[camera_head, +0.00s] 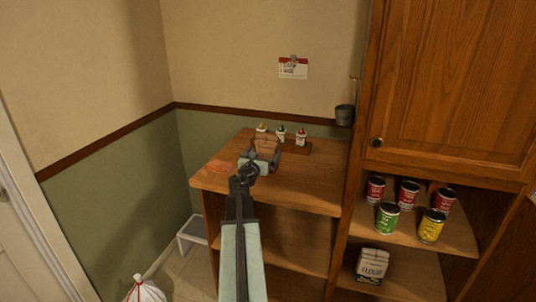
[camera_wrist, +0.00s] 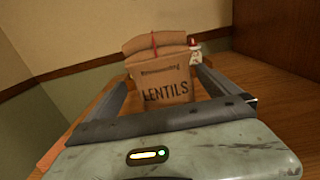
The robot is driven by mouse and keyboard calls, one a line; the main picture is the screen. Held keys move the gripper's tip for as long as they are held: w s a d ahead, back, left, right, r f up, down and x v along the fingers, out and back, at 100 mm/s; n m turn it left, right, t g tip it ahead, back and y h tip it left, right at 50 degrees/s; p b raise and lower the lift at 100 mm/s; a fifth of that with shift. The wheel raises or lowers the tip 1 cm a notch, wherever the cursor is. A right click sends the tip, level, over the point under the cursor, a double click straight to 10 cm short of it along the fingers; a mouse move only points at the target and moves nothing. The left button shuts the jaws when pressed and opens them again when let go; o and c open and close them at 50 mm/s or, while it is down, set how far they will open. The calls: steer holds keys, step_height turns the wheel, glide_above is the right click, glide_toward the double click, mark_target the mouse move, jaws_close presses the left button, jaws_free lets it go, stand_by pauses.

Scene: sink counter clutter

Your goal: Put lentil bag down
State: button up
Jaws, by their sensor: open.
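The lentil bag (camera_wrist: 167,82) is a brown paper bag with a folded top, a red mark and the word LENTILS. It stands roughly upright between the fingers of my gripper (camera_wrist: 165,88). The jaws are open, one finger on each side of it. In the head view the bag (camera_head: 266,143) is over the top of the wooden shelf unit (camera_head: 315,190), with my gripper (camera_head: 263,158) around it from the front. Its base is hidden by my gripper, so I cannot tell whether it touches the wood.
Small bottles with coloured caps (camera_head: 300,136) stand behind the bag. A reddish flat thing (camera_head: 220,166) lies at the left edge of the top. Several cans (camera_head: 388,218) and a flour bag (camera_head: 372,266) fill shelves at right. The front right of the top is clear.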

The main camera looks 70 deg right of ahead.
steer(key=d, duration=0.5)
steer(key=shift+d+f, duration=0.1)
steer(key=shift+d, duration=0.05)
steer(key=shift+c, duration=0.7)
steer(key=c, duration=1.6)
